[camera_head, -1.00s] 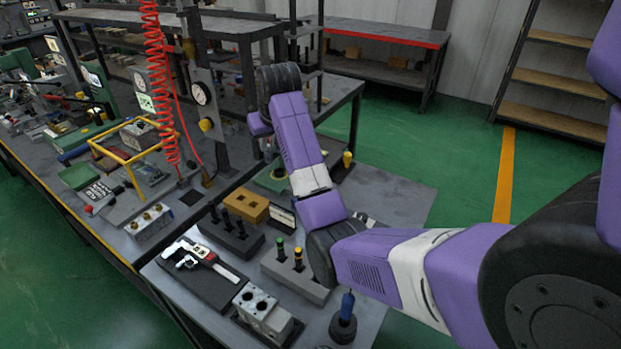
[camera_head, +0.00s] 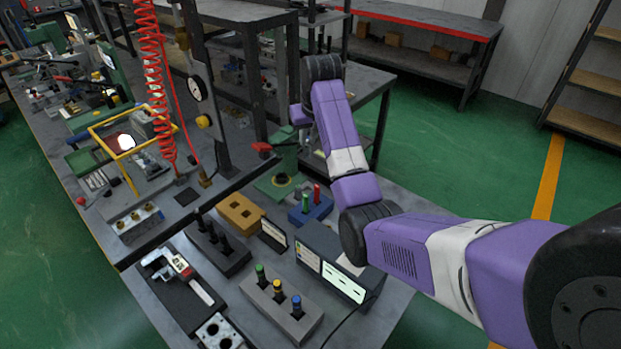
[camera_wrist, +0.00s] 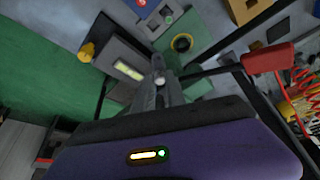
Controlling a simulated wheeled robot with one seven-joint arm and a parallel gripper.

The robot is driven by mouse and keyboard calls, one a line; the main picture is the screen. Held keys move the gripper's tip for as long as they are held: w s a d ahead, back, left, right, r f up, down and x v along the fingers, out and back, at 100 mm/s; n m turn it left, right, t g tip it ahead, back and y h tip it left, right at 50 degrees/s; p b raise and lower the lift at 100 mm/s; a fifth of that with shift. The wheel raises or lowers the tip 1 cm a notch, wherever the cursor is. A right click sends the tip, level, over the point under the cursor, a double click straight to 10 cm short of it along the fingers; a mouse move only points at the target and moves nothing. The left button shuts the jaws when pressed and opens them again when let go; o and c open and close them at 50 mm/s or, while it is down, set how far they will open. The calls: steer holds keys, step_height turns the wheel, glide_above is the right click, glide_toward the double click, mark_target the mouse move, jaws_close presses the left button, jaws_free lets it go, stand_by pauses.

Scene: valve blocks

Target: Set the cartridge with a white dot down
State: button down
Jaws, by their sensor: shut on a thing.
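My gripper (camera_wrist: 163,84) shows in the wrist view with its fingers close together around a small dark piece. A pale dot (camera_wrist: 160,80) shows on that piece, which I take to be the cartridge; the rest of it is hidden between the fingers. In the head view the fingers and the cartridge are hidden behind my arm, near the green press (camera_head: 280,183). A grey block (camera_head: 281,315) holds green, yellow and blue-topped cartridges. A blue block (camera_head: 311,211) holds a green-topped and a red-topped one.
A grey box with lit screens (camera_head: 340,262) stands right of centre. A black rack with dark pins (camera_head: 218,244), a yellow-brown block (camera_head: 240,213) and a caliper tray (camera_head: 180,290) stand left. The press's red handle (camera_wrist: 268,57) is near my gripper in the wrist view.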

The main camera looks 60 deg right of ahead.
step_height(320, 180, down, 14)
steer(key=shift+f+p, duration=0.1)
steer(key=shift+p, duration=0.7)
steer(key=shift+s+a+f, duration=0.15)
steer(key=shift+f, duration=0.65)
steer(key=c, duration=1.4)
jaws_free()
steer(key=shift+f, duration=0.1)
steer(key=shift+o, duration=0.2)
steer(key=shift+r, duration=0.25)
steer(key=shift+r, duration=0.1)
steer(key=shift+r, duration=0.25)
steer(key=v, duration=1.1)
steer(key=shift+r+b, duration=0.2)
steer(key=shift+b, duration=0.15)
